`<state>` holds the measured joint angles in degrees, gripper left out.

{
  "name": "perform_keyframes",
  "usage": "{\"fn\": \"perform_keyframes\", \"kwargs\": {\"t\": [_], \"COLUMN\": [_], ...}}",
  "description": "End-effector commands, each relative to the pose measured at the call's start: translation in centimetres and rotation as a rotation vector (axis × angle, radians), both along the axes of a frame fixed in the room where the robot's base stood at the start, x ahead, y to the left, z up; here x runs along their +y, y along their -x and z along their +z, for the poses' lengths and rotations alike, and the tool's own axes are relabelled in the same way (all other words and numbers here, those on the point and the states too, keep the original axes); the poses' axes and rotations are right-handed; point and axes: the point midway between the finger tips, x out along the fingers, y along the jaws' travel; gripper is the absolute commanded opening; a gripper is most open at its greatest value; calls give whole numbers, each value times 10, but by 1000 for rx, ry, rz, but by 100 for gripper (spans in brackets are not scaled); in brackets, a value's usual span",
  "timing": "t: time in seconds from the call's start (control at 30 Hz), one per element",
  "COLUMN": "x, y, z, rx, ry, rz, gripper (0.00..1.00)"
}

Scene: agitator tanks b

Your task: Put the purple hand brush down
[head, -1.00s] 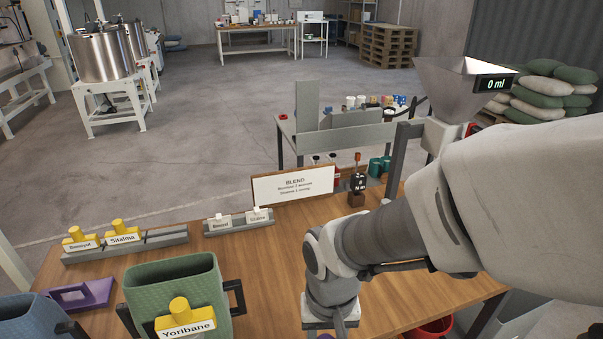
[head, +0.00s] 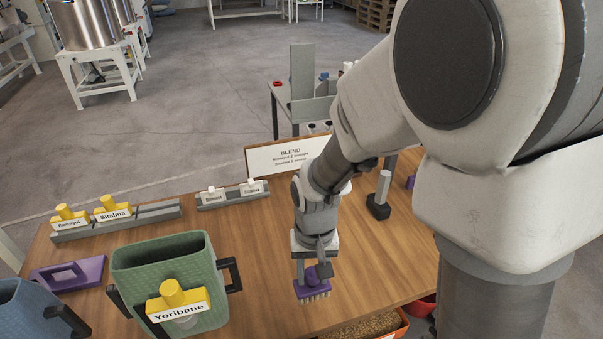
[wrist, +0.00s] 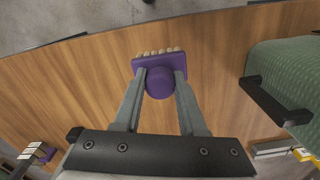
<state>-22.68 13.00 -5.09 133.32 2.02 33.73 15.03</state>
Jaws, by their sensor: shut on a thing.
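The purple hand brush (head: 311,284) is in my gripper (head: 313,268), bristles pointing down, over the wooden table (head: 262,240). In the wrist view my gripper's two fingers (wrist: 160,84) are shut on the round purple knob of the brush (wrist: 160,62), and pale bristles show past its far edge. The bristle tips are at or just above the table top; I cannot tell whether they touch. The brush is to the right of the green Yoribane container.
The green container (head: 170,262) stands left of the brush, its dark handle (wrist: 275,100) nearby. A purple flat tool (head: 68,274) lies far left. An orange bin of grain (head: 372,328) is at the front edge. A dark-based post (head: 380,200) stands right. Wood around the brush is clear.

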Motion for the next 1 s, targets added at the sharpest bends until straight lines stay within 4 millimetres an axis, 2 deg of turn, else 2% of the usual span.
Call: {"fn": "perform_keyframes", "kwargs": {"t": [0.13, 0.3, 0.37, 0.63, 1.0], "x": [2, 4, 4, 4, 4], "y": [-22, -34, -35, -35, -35], "z": [-14, -21, -24, -58, -63], "rx": [2, 0, 1, 2, 0], "ry": [0, 0, 0, 0, -1], "rz": [-1, -1, -1, -1, 0], "gripper": [0, 0, 0, 0, 0]}}
